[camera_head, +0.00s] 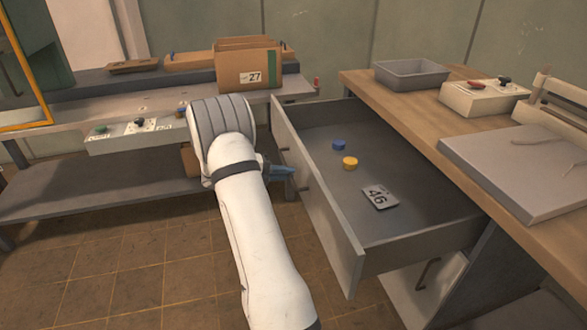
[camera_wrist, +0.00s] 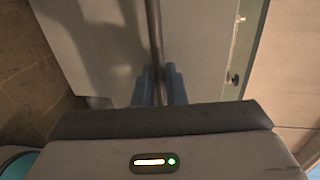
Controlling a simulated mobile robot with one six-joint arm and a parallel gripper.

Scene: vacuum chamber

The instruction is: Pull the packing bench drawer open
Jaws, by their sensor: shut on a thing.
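The packing bench drawer (camera_head: 340,262) stands well out from the bench (camera_head: 400,100) in the head view, its inside open to sight. A blue disc (camera_head: 339,145), a yellow disc (camera_head: 350,162) and a grey tag marked 46 (camera_head: 380,198) lie in it. My gripper (camera_head: 290,172) is at the outer side of the drawer front. In the wrist view its two blue fingers (camera_wrist: 159,88) are on either side of the dark bar handle (camera_wrist: 155,40), shut on it. The far end of the handle is partly hidden in the head view.
On the bench top are a grey tray (camera_head: 411,74), a control box (camera_head: 484,98) and a grey slab (camera_head: 520,165). A second table with a cardboard box marked 27 (camera_head: 248,72) stands behind at left. Tiled floor (camera_head: 120,260) is clear at lower left.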

